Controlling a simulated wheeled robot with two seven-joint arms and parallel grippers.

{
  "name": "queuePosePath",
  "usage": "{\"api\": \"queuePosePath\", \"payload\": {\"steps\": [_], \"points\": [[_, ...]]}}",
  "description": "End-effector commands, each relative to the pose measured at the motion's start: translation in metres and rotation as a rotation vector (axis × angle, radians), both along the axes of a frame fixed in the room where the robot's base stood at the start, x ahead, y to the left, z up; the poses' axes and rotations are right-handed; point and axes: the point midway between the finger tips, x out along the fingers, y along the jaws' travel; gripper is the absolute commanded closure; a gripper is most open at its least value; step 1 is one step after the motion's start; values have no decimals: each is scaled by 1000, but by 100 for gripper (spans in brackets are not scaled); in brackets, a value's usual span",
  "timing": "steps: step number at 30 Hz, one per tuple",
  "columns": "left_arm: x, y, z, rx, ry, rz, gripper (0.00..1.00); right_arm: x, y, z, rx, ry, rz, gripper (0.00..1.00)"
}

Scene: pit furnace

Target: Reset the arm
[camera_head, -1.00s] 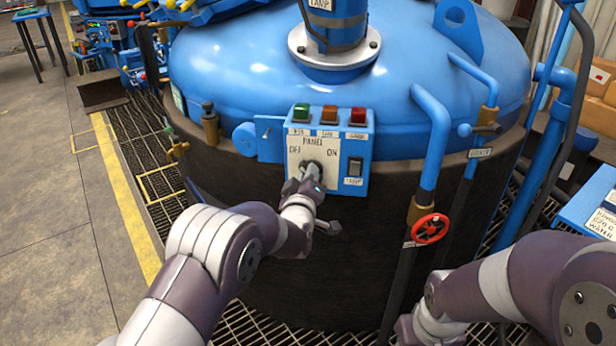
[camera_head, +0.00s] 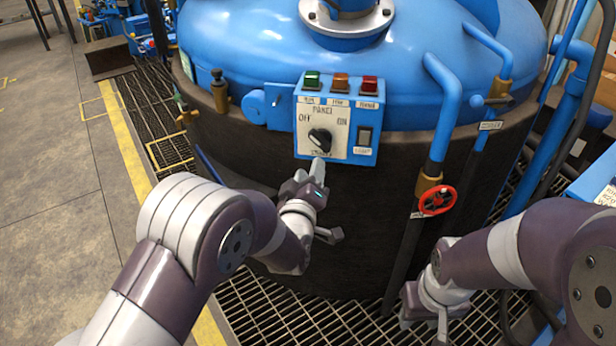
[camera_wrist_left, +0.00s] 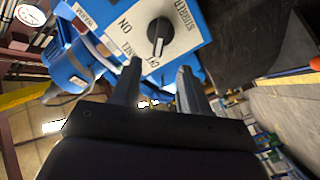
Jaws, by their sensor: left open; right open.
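The blue control panel (camera_head: 368,152) is on the front of the furnace. Its black rotary knob (camera_head: 320,140) sits on a white plate marked OFF and ON. My left gripper (camera_head: 318,168) is just below the knob, apart from it. In the left wrist view its two fingers (camera_wrist_left: 159,70) are spread and empty, and the knob (camera_wrist_left: 158,36) shows beyond their tips. My right gripper (camera_head: 442,318) is low at the right, below the red valve wheel, with its fingers pointing down; it holds nothing that I can see.
The round furnace (camera_head: 270,200) with a blue lid (camera_head: 240,60) fills the middle. A red valve wheel (camera_head: 437,200) and blue pipes (camera_head: 442,120) stand right of the panel. Grating (camera_head: 265,315) lies below, and open floor (camera_head: 60,190) is at the left.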

Motion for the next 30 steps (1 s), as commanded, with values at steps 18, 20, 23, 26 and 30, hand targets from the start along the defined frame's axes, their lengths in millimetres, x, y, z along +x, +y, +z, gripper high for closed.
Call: {"api": "queuePosePath", "payload": {"steps": [18,20,23,26,30], "points": [[-19,2,0,3,0,0,55,0,0,1,0,0,0,57],[-20,2,-6,37,23,-4,55,0,0,1,0,0,0,57],[-32,-4,-50,185,207,-69,55,0,0,1,0,0,0,57],[-78,1,-105,437,533,-226,55,0,0,1,0,0,0,57],[-161,50,-133,700,926,-435,55,0,0,1,0,0,0,57]]}}
